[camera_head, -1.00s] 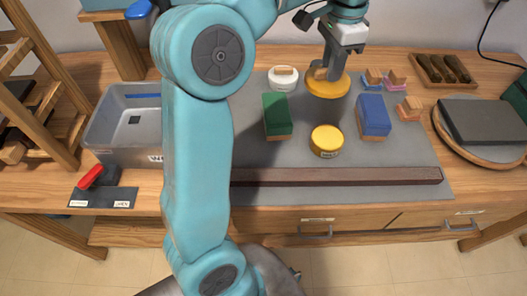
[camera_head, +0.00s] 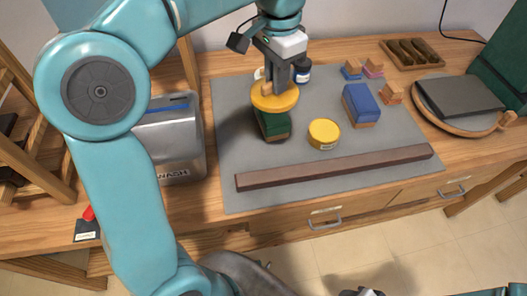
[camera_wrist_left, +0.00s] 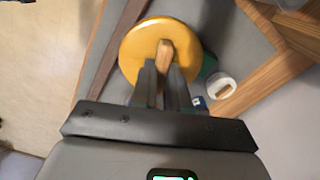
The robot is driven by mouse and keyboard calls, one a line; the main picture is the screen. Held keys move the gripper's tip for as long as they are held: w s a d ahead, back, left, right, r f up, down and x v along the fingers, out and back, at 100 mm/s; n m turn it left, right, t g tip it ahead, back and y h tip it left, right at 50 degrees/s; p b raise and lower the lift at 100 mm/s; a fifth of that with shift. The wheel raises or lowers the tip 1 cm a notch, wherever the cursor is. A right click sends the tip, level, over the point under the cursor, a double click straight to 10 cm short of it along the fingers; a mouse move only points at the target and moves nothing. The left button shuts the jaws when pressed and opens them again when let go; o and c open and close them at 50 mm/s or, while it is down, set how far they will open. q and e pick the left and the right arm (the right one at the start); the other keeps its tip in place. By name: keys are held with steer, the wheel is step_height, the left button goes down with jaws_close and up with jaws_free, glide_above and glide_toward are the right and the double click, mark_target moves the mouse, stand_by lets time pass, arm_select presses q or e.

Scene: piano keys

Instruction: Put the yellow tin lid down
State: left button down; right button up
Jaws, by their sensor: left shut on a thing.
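The yellow tin lid (camera_head: 274,98) is a round yellow disc with a wooden knob (camera_wrist_left: 165,54) on top. My left gripper (camera_head: 268,88) is shut on that knob. In the left wrist view the lid (camera_wrist_left: 134,46) lies beyond the fingertips. A small round yellow tin (camera_head: 324,133) stands on the grey mat (camera_head: 235,125), to the right. My right gripper's fingers do not show.
A blue block (camera_head: 361,106) and small wooden-topped pieces (camera_head: 391,93) stand right of the tin. A long dark bar (camera_head: 335,167) lies along the mat's front. A grey bin (camera_head: 170,145) stands left. Bare mat lies left of the green block.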

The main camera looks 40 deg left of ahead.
arm_select(q)
steer(key=f+b, duration=0.1)
steer(key=f, duration=0.8)
steer(key=f+b, duration=0.2)
steer(key=f, duration=0.8)
steer(key=shift+w+d, duration=0.15)
steer(key=shift+d, duration=0.05)
steer(key=shift+w+f, duration=0.1)
steer(key=shift+f, duration=0.25)
steer(key=shift+r, duration=0.1)
steer(key=shift+f+b, duration=0.6)
steer(key=c, duration=1.1)
jaws_free()
steer(key=shift+r, duration=0.1)
